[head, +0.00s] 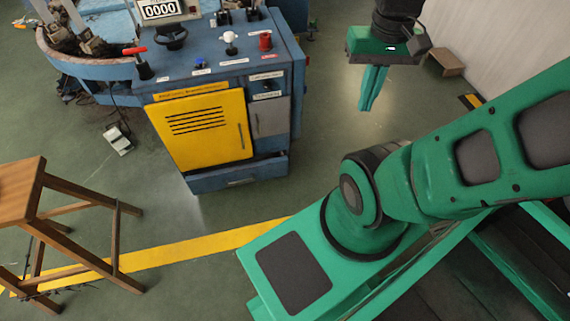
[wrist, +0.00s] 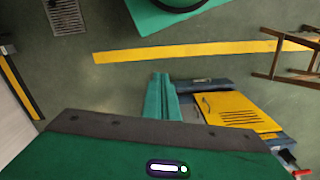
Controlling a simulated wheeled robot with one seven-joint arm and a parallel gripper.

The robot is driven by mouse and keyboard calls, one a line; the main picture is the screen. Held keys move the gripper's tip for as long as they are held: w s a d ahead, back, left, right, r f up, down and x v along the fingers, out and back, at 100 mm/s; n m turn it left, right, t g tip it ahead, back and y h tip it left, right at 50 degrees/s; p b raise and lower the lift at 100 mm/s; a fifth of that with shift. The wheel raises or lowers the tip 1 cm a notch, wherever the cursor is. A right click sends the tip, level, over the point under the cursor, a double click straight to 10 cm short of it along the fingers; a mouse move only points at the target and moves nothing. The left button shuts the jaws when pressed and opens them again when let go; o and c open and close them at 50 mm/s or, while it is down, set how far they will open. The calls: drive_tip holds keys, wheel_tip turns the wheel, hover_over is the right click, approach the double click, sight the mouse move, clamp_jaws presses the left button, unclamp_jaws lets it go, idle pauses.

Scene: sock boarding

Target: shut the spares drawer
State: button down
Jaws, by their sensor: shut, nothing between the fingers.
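The spares drawer (head: 238,178) is the low blue drawer at the foot of the blue cabinet (head: 300,85) in the head view. It stands out a little from the cabinet, with a dark gap above its front. In the wrist view the drawer (wrist: 207,85) is a dark blue strip beside the yellow door. My gripper (head: 367,106) is shut and empty, pointing down, to the right of the cabinet in the head view. In the wrist view my gripper (wrist: 161,77) covers the drawer's left end; I cannot tell the height between them.
The yellow door (head: 203,130) and grey door (head: 270,117) above the drawer look shut. A wooden stool (head: 70,215) stands at the left. A yellow floor line (head: 190,247) crosses in front. The floor directly before the drawer is clear. A pale wall (head: 515,40) is at the right.

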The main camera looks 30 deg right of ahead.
drive_tip(key=w+d+f+n+t, duration=0.1)
drive_tip(key=w+d+f+n, duration=0.1)
drive_tip(key=w+f+n, duration=0.45)
drive_tip(key=w+d+f+n, duration=0.1)
drive_tip(key=w+f, duration=0.2)
drive_tip(key=w, duration=0.6)
drive_tip(key=w+f+n+t+y, duration=0.2)
drive_tip(key=w+f+n, duration=0.4)
drive_tip(key=w+f, duration=0.8)
wheel_tip(320, 180, down, 18)
drive_tip(key=f+n+t+y, duration=0.1)
drive_tip(key=n+t, duration=0.1)
drive_tip(key=n, duration=0.2)
drive_tip(key=n+t, duration=0.2)
approach(280, 163)
drive_tip(key=s+r, duration=0.4)
drive_tip(key=s, duration=0.3)
drive_tip(key=shift+h, duration=0.3)
drive_tip(key=shift+w+a+f, duration=0.25)
drive_tip(key=shift+w+f, duration=1.1)
drive_tip(key=shift+w, duration=0.25)
drive_tip(key=shift+w+a+f, duration=0.3)
drive_tip(key=shift+w+f, duration=1.1)
drive_tip(key=shift+w, duration=0.2)
drive_tip(key=shift+w+a+f, duration=0.25)
drive_tip(key=shift+w+f, duration=1.1)
drive_tip(key=shift+w, duration=0.3)
drive_tip(key=shift+w, duration=0.1)
